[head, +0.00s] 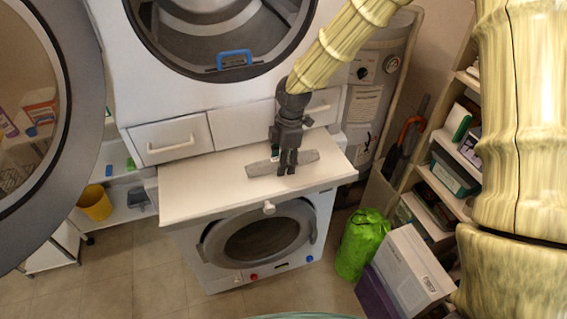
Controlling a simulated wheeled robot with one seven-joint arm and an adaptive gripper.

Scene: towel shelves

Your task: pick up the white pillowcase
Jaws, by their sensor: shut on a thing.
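My gripper (287,168) is low over the white pull-out shelf (200,183) between the two machines, with its fingers pointing down. Its fingers are shut on a flat, long grey thing (262,168) that sticks out on both sides of them. I cannot tell whether this thing rests on the shelf or is just above it. I cannot make out a white pillowcase in the view. The fingers hide the middle of the grey thing.
An open round door (60,160) fills the left side. A washing machine (207,258) stands below the shelf. A yellow bucket (95,203) is at left.

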